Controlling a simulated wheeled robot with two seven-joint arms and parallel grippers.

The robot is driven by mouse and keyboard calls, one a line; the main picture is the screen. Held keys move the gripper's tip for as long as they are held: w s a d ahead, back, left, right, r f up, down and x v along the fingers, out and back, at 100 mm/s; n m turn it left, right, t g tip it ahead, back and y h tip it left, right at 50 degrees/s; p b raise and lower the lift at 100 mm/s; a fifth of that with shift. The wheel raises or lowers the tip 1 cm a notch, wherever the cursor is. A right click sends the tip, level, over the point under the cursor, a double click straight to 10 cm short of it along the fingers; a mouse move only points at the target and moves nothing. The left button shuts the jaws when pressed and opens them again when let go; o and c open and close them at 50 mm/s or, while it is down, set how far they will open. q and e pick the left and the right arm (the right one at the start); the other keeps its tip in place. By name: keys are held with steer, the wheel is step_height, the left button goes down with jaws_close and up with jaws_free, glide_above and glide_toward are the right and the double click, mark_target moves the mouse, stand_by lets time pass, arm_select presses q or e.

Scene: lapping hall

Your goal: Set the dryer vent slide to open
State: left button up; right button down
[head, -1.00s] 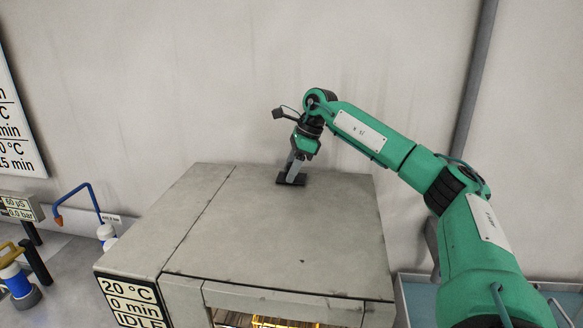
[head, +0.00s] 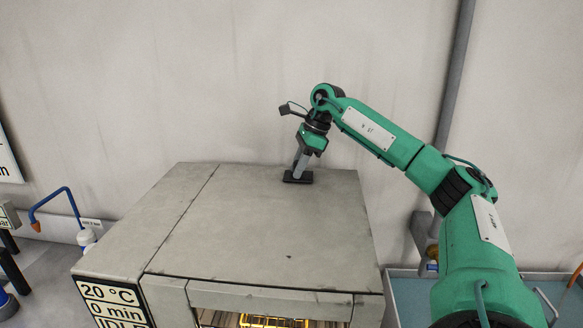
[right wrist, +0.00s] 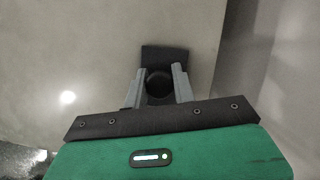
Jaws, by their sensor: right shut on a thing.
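The dryer (head: 250,225) is a grey box with a lit opening at its front. Its vent slide (head: 289,178) is a small black plate near the back of the flat top. My right gripper (head: 300,172) reaches down to it from above. In the right wrist view, the two grey fingers sit on either side of a round dark knob (right wrist: 158,84) on the black slide (right wrist: 166,56), shut on it. The fingers and knob partly cover the slide, and I see no open or closed marking. My left gripper is not in view.
A display (head: 113,300) on the dryer's front left reads 20 °C, 0 min, IDLE. The pale wall (head: 230,80) stands behind the dryer. A blue curved pipe (head: 56,193) is at the left, and a blue-topped tray (head: 408,298) lies to the right. The rest of the dryer top is clear.

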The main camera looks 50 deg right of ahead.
steer(key=shift+s+f, duration=0.1)
steer(key=c, duration=1.4)
jaws_free()
steer(key=shift+o, duration=1.3)
steer(key=shift+s+d, duration=0.15)
steer(key=shift+d, duration=0.05)
steer(key=shift+d+r, duration=0.1)
steer(key=shift+r, duration=0.45)
steer(key=b+v, duration=0.1)
steer(key=v, duration=1.2)
steer(key=shift+s, duration=0.15)
